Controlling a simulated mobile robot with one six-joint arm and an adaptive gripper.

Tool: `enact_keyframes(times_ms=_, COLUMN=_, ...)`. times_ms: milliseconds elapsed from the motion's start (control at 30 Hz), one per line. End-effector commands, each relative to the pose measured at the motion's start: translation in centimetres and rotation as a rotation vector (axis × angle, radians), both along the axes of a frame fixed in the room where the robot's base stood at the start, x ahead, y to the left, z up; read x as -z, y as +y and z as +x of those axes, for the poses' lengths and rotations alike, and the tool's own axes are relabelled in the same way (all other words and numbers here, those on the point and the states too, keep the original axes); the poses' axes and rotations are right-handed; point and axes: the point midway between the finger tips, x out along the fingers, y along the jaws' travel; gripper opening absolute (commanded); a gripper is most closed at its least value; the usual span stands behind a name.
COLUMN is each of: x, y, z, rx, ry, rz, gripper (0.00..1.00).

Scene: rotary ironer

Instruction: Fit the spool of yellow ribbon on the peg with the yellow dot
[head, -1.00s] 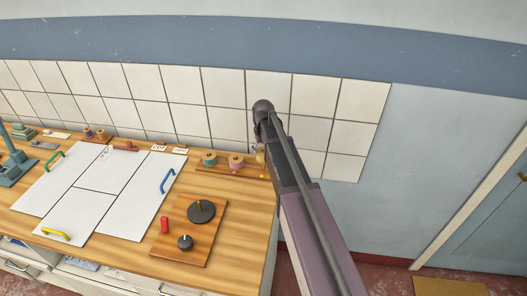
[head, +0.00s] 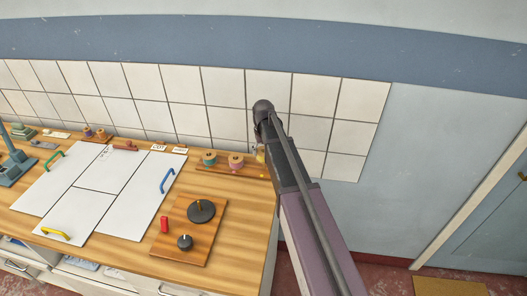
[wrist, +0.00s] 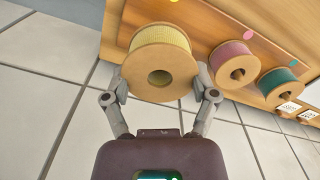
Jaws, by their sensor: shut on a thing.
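The spool of yellow ribbon (wrist: 160,62) has pale wooden ends and is held between the two fingers of my gripper (wrist: 164,90). In the head view the yellow spool (head: 260,156) shows only as a sliver beside my arm, above the right end of the wooden peg board (head: 219,171). The yellow dot (head: 263,177) is on the board's front right corner. The yellow peg itself is not visible, and I cannot tell whether the spool is around it.
On the same board stand the pink spool (wrist: 232,63) and, beyond it, the teal spool (wrist: 278,88), each on a peg. The pink one is close to the held spool. The tiled wall (head: 220,120) is right behind. A board with dark discs (head: 187,243) lies in front.

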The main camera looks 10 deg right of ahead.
Motion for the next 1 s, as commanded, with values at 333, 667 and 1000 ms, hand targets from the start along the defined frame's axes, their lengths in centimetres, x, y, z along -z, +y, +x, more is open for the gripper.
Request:
enact_keyframes(times_ms=333, x=0.6, y=0.0, z=0.0, rx=0.0, ry=0.0, rz=0.0, gripper=0.21)
enact_keyframes(times_ms=667, x=1.3, y=0.0, z=0.0, rx=0.0, ry=0.0, rz=0.0, gripper=0.21)
enact_keyframes(times_ms=1000, x=1.8, y=0.1, z=0.0, rx=0.0, ry=0.0, rz=0.0, gripper=0.21)
